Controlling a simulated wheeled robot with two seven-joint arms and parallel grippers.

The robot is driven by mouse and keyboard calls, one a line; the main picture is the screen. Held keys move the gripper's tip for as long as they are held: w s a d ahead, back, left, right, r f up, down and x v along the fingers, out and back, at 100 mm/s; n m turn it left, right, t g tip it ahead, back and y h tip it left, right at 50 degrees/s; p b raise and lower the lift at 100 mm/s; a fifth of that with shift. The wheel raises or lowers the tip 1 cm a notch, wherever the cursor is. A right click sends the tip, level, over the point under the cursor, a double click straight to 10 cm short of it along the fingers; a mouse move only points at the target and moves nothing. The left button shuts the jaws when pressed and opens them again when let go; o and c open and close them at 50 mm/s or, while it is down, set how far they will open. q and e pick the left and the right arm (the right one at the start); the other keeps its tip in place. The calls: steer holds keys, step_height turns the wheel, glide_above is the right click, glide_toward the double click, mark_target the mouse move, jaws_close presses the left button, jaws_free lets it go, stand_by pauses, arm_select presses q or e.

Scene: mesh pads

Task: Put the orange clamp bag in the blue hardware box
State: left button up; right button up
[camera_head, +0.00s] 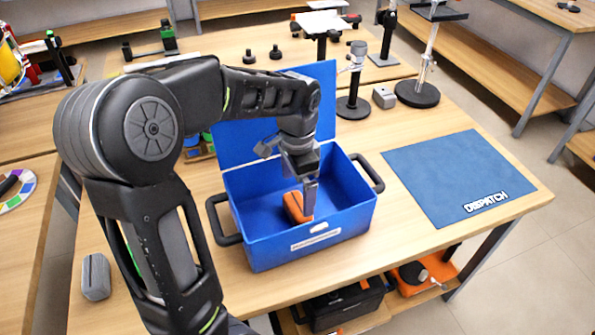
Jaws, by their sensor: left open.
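The blue hardware box (262,246) stands on the wooden table with its lid raised at the back. It has dark handles at both ends and a pale label on the front. The orange clamp bag (293,207) is inside the box, toward the middle, partly hidden by a gripper finger. My left gripper (307,196) reaches down into the box from above, its fingers right at the bag. The jaws are open; whether a finger touches the bag is hard to tell. My right gripper does not show.
A blue mat marked DISPATCH (440,175) lies right of the box. Stands with round black bases (417,94) are at the back right. Bare table lies in front of the mat.

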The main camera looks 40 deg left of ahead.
mark_target(297, 204)
arm_select(q)
step_height(297, 204, up, 5)
steer(key=shift+r, duration=0.2)
steer(key=shift+f, duration=0.1)
stand_by(0.5)
